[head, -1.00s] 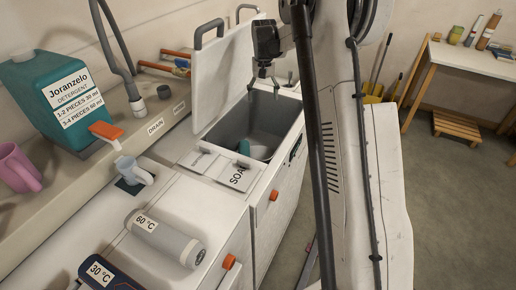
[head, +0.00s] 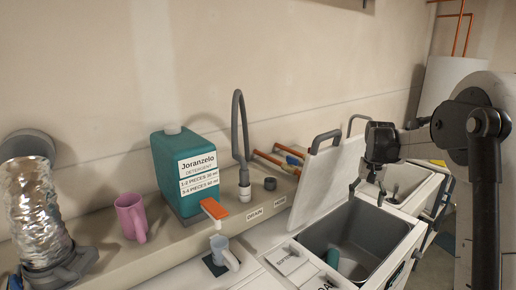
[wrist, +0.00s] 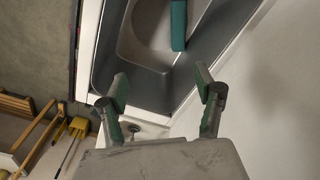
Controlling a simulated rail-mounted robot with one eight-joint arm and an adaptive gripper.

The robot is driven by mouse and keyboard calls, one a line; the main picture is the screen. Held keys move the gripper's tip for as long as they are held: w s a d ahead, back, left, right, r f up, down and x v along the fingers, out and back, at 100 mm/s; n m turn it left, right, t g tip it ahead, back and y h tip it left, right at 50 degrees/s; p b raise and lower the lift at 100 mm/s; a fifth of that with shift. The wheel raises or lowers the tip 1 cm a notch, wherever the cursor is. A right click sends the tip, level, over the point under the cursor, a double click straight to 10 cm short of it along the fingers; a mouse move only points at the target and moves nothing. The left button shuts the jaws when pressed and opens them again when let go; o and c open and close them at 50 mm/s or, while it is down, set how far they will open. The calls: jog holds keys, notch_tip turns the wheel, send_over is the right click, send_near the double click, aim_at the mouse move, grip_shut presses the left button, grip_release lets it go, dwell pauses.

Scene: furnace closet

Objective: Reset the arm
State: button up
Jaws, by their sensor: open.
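My gripper (head: 367,191) hangs over the open grey basin (head: 326,226) at the right in the head view. Its fingers are apart with nothing between them. In the wrist view my gripper (wrist: 160,92) shows two spread green-padded fingers, with the basin (wrist: 137,88) beyond. A teal object (head: 333,257) lies inside the basin, apart from the fingers, and it also shows in the wrist view (wrist: 178,24). The white lid (head: 325,181) stands raised behind the basin.
A teal detergent jug (head: 172,156), a pink mug (head: 130,216) and a grey hose (head: 240,130) stand on the ledge. A small light cup (head: 223,252) sits below the jug's orange spout. A crinkled silver duct (head: 33,215) is at the left.

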jog(key=s+a+r+n+t, duration=0.1)
jog(key=s+a+r+t, duration=0.1)
jog(key=s+a+r, duration=0.5)
jog(key=s+a+r+n+t, duration=0.1)
jog(key=s+a+r, duration=0.3)
jog(key=s, duration=0.6)
jog(key=s+a+f+n+t, duration=0.1)
jog(key=s+a+f, duration=0.2)
jog(key=s, duration=0.7)
jog(key=s+a+f+t+b, duration=0.1)
jog(key=s+a, duration=0.4)
jog(key=s, duration=0.5)
notch_tip(320, 180, down, 2)
jog(key=shift+s+a+f+n+t, duration=0.15)
jog(key=shift+a+f+n+t, duration=0.2)
jog(key=shift+t, duration=0.45)
jog(key=shift+d+r, duration=0.1)
jog(key=shift+d, duration=0.05)
